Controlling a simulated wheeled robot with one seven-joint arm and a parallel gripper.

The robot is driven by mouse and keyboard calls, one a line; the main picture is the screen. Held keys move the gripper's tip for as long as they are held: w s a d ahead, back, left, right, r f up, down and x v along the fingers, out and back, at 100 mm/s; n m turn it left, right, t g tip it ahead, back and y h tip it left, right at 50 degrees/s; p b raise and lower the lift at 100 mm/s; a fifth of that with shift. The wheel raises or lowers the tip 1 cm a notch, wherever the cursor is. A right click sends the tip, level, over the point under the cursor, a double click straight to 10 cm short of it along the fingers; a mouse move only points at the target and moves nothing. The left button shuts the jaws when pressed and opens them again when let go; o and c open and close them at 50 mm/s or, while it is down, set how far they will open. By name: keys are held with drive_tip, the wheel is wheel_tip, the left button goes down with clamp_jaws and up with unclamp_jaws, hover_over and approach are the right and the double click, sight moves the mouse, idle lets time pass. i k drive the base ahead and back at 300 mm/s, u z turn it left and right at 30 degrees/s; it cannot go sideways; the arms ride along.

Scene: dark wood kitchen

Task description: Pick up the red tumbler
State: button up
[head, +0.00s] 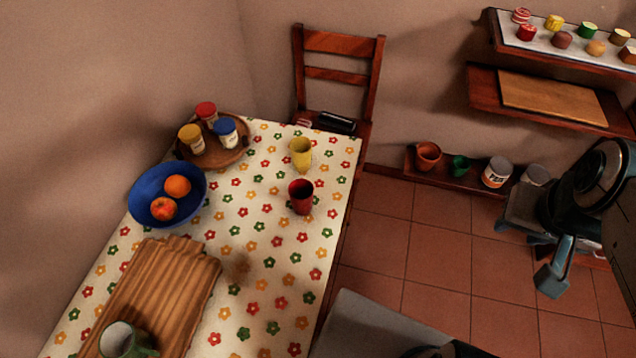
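The red tumbler (301,197) stands upright on the flower-patterned tablecloth, near the table's right edge. My gripper (553,278) is at the right of the head view, over the tiled floor side, well apart from the red tumbler. Its fingers are dark and seen at an angle, so I cannot tell how far apart they are. I see nothing held in it.
The table (258,315) also bears a blue bowl (138,199) of fruit, a round wooden tray (240,150) with jars, and a ribbed wooden board (165,285) with a mug. A chair (340,42) stands behind. Wall shelves (480,88) are at right.

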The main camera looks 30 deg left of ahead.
sight(301, 191)
drive_tip(key=i, duration=1.55)
drive_tip(key=u, duration=3.4)
